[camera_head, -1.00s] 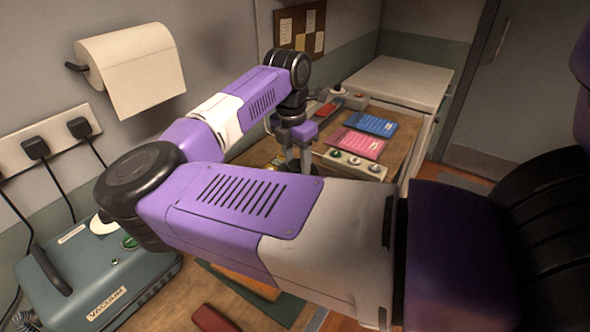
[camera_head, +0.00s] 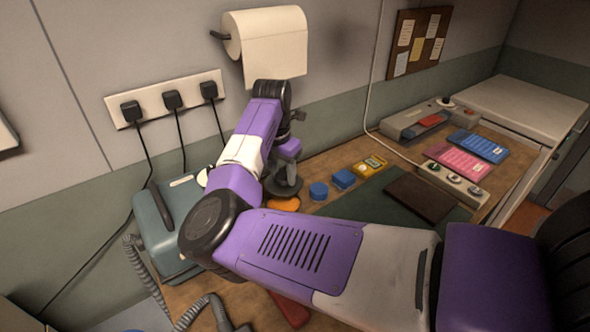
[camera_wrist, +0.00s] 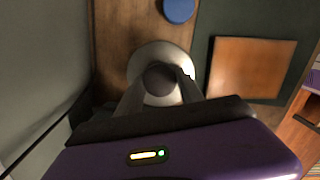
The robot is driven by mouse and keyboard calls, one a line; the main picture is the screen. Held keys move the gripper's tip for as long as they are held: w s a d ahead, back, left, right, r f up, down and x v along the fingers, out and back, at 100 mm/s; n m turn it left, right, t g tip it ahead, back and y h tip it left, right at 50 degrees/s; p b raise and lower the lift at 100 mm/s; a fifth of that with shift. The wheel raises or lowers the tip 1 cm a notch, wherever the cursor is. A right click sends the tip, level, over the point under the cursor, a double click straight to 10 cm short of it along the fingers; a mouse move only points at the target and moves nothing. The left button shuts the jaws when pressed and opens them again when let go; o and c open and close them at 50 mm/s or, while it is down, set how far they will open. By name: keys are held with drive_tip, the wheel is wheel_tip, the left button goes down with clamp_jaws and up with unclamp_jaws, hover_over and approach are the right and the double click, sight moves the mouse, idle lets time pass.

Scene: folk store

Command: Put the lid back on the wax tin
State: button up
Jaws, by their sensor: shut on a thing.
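My gripper (camera_wrist: 160,86) is shut on the dark knob (camera_wrist: 158,78) of a round grey lid (camera_wrist: 138,64), which lies level between the fingers. In the head view the lid (camera_head: 284,190) looks dark and hangs under my gripper (camera_head: 286,172), left of the blue discs. Just below it in that view is a round orange surface (camera_head: 283,204), apparently the open wax tin. The lid looks apart from it and slightly above; the exact gap is unclear. In the wrist view the lid hides whatever is beneath.
Blue round pieces (camera_head: 318,190) and a yellow packet (camera_head: 370,165) stand to the right. A dark green mat (camera_head: 372,195) holds a brown sheet (camera_head: 420,198); the wrist view shows an orange square (camera_wrist: 250,68) on it.

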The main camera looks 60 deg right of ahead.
drive_tip(key=shift+a+f+b, duration=0.15)
drive_tip(key=shift+f+b, duration=0.15)
drive_tip(key=shift+f, duration=0.15)
drive_tip(key=shift+f+b, duration=1.75)
drive_tip(key=shift+f, duration=1)
drive_tip(key=shift+f, duration=0.15)
drive_tip(key=o, duration=1.9)
drive_tip(key=shift+r, duration=0.2)
drive_tip(key=shift+r+p, duration=2.2)
drive_tip(key=shift+r, duration=1.15)
